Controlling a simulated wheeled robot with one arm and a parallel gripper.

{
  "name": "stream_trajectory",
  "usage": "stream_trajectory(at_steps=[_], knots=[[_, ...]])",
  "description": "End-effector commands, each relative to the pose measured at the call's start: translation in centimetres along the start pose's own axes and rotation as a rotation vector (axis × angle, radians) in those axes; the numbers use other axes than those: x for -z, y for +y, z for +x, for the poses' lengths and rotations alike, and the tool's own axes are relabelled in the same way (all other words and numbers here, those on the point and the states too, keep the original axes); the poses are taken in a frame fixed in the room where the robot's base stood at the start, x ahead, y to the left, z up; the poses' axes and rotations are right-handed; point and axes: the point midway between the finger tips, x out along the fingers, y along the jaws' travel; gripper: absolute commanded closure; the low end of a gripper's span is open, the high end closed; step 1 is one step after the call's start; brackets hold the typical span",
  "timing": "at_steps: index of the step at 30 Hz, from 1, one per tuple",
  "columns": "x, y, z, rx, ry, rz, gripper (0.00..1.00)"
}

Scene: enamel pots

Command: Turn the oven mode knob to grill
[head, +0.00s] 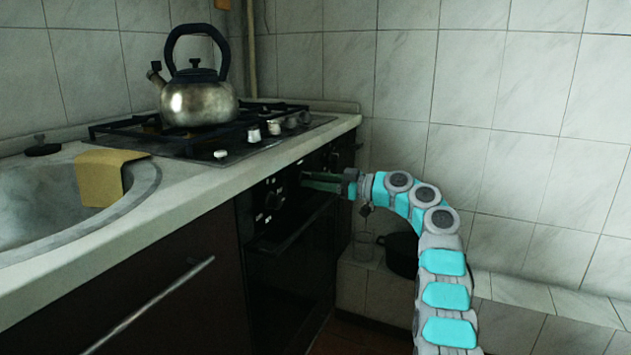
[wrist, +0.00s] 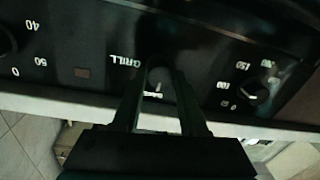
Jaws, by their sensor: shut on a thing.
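The oven mode knob (wrist: 160,80) is dark and sits between the two fingers of my gripper (wrist: 161,72) in the wrist view. The fingers are shut on its sides. A small white mark shows low on the knob; which way its pointer faces I cannot tell. The white word GRILL (wrist: 122,60) is printed upside down just left of the knob. In the head view my gripper (head: 308,181) reaches left to the black oven control panel (head: 258,212), and the held knob is hidden there.
Other panel knobs stand on both sides in the wrist view, a left one (wrist: 5,42) and a right one (wrist: 256,88), each with numbers. Above the oven are the hob (head: 205,142) and a metal kettle (head: 199,103). A dark pot (head: 400,254) stands low beneath my arm.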

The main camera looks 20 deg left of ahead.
Motion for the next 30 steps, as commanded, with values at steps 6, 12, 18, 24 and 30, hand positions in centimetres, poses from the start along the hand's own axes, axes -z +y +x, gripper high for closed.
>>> stream_trajectory(at_steps=[6, 12, 18, 24, 30], knots=[[0.02, -0.03, 0.00, 0.001, 0.000, 0.000, 1.00], [0.00, -0.02, -0.01, 0.001, 0.000, 0.001, 1.00], [-0.14, -0.02, -0.04, 0.000, 0.003, 0.036, 1.00], [-0.14, -0.06, -0.06, -0.001, 0.011, 0.136, 1.00], [-0.28, 0.04, -0.11, -0.005, 0.024, 0.305, 1.00]])
